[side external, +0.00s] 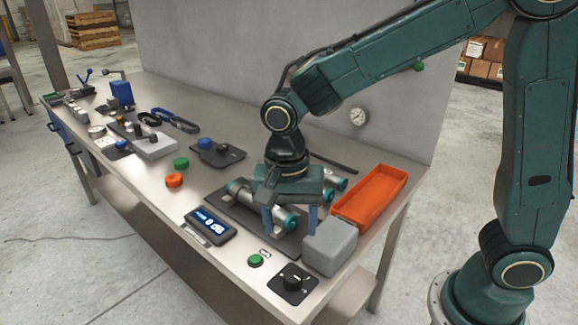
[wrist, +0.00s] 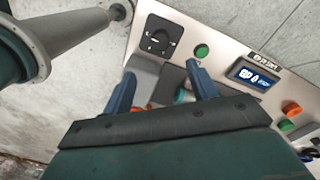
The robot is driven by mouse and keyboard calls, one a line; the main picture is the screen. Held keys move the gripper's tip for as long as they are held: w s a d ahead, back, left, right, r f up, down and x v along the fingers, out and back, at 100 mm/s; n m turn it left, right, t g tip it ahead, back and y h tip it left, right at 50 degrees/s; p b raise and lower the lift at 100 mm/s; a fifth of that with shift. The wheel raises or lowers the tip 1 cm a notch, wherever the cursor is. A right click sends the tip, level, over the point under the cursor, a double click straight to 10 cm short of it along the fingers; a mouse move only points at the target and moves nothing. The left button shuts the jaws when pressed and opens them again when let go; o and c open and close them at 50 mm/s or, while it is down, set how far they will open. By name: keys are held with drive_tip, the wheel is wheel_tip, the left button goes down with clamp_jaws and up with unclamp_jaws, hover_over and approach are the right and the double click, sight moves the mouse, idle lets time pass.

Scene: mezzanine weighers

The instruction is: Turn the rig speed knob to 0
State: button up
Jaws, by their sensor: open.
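A black rotary knob (side external: 293,278) on a square dark plate sits at the near right corner of the bench; I take it as the rig speed knob. It also shows at the top of the wrist view (wrist: 158,42), with pale marks around it, too small to read. My gripper (side external: 290,217) points down over the metal rollers (side external: 262,208), behind the knob and apart from it. In the wrist view my gripper's two blue fingers (wrist: 161,80) are spread, with no object clearly held between them.
A grey block (side external: 330,247) stands close beside my gripper, behind the knob. A green button (side external: 255,260) is left of the knob. An orange tray (side external: 369,193) lies behind the block. Orange (side external: 174,180) and green (side external: 181,163) round pieces and other devices lie farther left.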

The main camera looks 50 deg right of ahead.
sight(293, 276)
drive_tip(key=shift+a+f, duration=0.15)
drive_tip(key=shift+f, duration=0.1)
drive_tip(key=shift+s+d+f, duration=0.15)
drive_tip(key=shift+f, duration=3.25)
drive_tip(key=shift+s+d+f, duration=0.1)
drive_tip(key=shift+f, duration=3.25)
drive_tip(key=c, duration=1)
